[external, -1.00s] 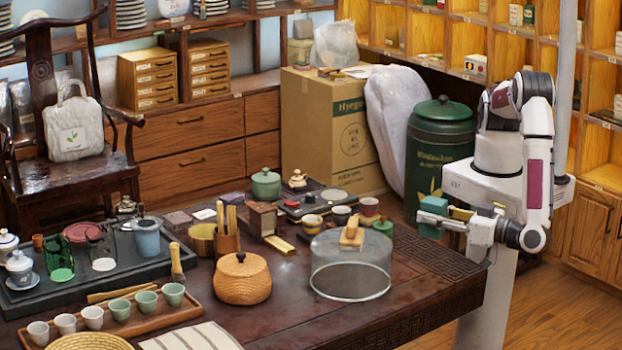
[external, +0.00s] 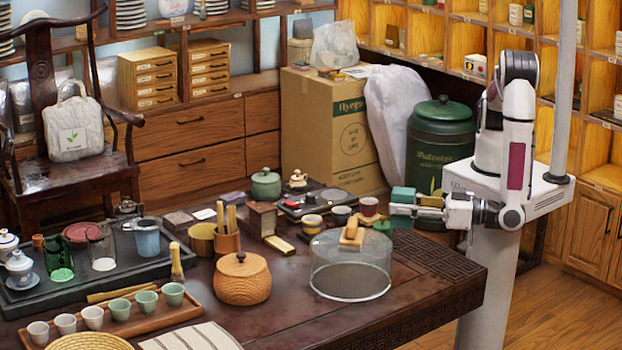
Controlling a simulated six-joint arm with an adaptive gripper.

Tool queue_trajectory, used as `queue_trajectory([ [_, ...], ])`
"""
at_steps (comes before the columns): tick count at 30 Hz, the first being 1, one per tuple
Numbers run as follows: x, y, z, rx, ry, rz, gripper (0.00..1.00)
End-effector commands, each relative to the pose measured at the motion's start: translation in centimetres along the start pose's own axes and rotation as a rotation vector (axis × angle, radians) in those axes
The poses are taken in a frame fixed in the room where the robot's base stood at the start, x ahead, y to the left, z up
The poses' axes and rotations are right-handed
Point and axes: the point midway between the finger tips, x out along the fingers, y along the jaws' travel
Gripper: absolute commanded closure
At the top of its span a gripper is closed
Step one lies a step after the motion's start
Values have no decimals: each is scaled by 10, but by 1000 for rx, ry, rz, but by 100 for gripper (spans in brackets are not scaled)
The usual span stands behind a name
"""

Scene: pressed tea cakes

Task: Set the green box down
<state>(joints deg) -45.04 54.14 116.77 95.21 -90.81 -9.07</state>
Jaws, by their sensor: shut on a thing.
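The green box (external: 403,195) is a small teal block at the tip of my gripper (external: 416,203). My gripper reaches leftward from the right and is shut on the box. The gripper's fingers are small in this view and partly merge with the box.
A clear glass dome (external: 350,268) with a wooden handle stands in front of the gripper. A small green jar (external: 382,226) is close below it. A large green canister (external: 440,150) stands behind. The table's right corner is bare.

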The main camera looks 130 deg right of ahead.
Motion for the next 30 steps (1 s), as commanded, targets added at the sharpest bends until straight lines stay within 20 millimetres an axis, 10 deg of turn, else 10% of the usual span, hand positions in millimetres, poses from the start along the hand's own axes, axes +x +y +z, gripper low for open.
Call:
queue_trajectory([
  [13,69,54,-31,3,0,-10,92],
  [30,80,62,-36,0,1,23,92],
])
